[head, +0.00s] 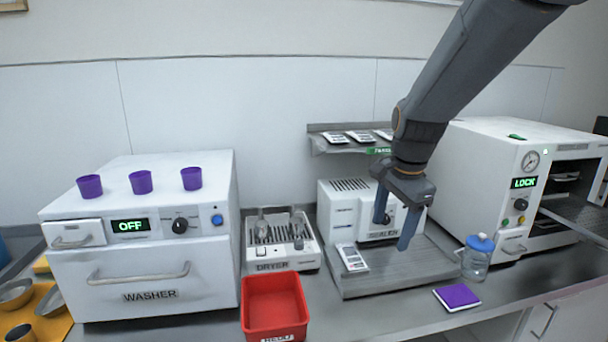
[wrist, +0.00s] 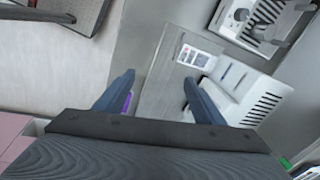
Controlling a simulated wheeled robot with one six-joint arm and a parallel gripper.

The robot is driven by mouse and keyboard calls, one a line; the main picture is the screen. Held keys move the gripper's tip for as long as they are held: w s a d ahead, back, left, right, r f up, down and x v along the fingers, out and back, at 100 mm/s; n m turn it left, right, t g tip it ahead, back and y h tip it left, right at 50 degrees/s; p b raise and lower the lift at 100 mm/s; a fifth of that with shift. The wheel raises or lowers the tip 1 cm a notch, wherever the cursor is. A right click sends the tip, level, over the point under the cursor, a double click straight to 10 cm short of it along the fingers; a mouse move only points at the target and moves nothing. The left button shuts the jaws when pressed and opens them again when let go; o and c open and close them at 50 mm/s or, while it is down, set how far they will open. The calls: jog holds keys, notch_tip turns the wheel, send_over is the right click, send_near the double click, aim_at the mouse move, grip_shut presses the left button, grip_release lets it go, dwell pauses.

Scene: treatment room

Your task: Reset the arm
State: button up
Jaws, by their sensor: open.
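My gripper (head: 394,228) hangs from my dark grey arm, which reaches in from the top right of the head view. Its two blue-grey fingers point down and stand apart, with nothing between them. It is above the steel tray of the white sealer (head: 340,208), in front of the machine's face. In the wrist view the open fingers (wrist: 160,95) frame the sealer's tray (wrist: 165,75). A white pouch with a printed label (wrist: 198,57) lies on that tray; in the head view the pouch (head: 352,258) is left of the fingers.
The washer (head: 75,268) reads OFF and bears three purple cups (head: 141,182). A red bin (head: 273,305) stands before the dryer (head: 283,266). Right are a blue-capped jug (head: 477,262), a purple pad (head: 457,297) and an open-doored machine reading LOCK (head: 487,155). A pouch shelf (head: 318,145) hangs behind.

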jog(key=s+f+n, duration=0.6)
jog(key=s, duration=0.2)
jog(key=s+f+n+g+b, duration=0.1)
jog(key=s+f+n, duration=0.6)
jog(key=s, duration=0.2)
jog(key=shift+s+b, duration=0.2)
jog(key=shift+b, duration=0.1)
jog(key=shift+a, duration=0.1)
